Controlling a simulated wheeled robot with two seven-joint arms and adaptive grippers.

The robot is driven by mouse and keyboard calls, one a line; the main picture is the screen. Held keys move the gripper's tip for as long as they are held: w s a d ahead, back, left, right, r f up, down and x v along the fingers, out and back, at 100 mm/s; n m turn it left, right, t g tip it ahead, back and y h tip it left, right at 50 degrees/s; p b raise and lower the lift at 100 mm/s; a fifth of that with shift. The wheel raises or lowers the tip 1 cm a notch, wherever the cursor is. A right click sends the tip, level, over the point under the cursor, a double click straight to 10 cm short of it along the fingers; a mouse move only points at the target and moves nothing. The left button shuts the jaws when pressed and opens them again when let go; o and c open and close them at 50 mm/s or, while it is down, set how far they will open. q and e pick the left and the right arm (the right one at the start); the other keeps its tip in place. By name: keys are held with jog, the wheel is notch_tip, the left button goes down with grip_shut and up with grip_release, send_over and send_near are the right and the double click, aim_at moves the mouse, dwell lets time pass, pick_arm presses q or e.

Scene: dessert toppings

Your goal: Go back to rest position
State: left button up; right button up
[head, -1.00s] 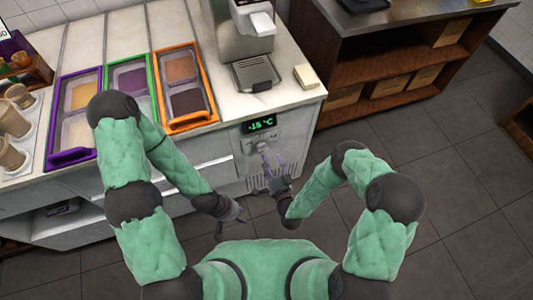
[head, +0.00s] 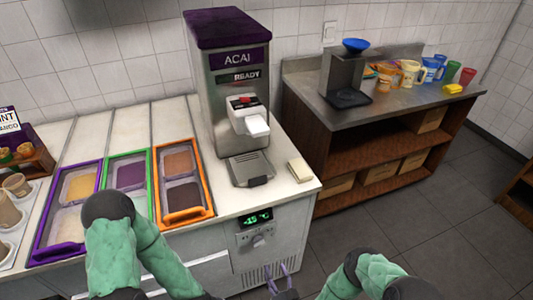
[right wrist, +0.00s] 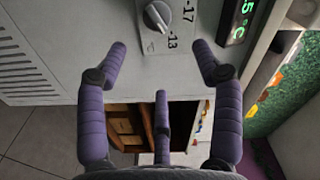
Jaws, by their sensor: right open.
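My right gripper (head: 280,276) is low in the head view, in front of the freezer front below its control panel. In the right wrist view its purple fingers (right wrist: 160,62) are spread open with nothing between them. The round dial (right wrist: 157,17) on the panel lies just beyond the fingertips, apart from them. The dial also shows in the head view (head: 258,241), under a green lit temperature display (head: 257,218). My left arm crosses in front of the counter at lower left; its gripper is outside the frame.
The acai machine (head: 227,90) stands on the white counter beside topping trays with purple, green and orange (head: 187,217) frames. A pale block (head: 300,169) lies at the counter's right edge. A wooden shelf table (head: 385,125) with cups stands behind, right.

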jog(key=d+f+n+g+h+p, duration=0.1)
jog(key=d+f+n+g, duration=0.25)
jog(key=f+g, duration=0.4)
jog(key=s+d+r+n+g, duration=0.1)
jog(key=s+r+g, duration=0.1)
jog(key=s+g, duration=0.2)
jog(key=s+d+r+n+g+p, duration=0.1)
jog(key=s+r+g, duration=0.2)
jog(key=s, duration=0.6)
jog(key=shift+n+g+h, duration=0.3)
jog(key=shift+n+g, duration=0.05)
jog(key=shift+g, duration=0.8)
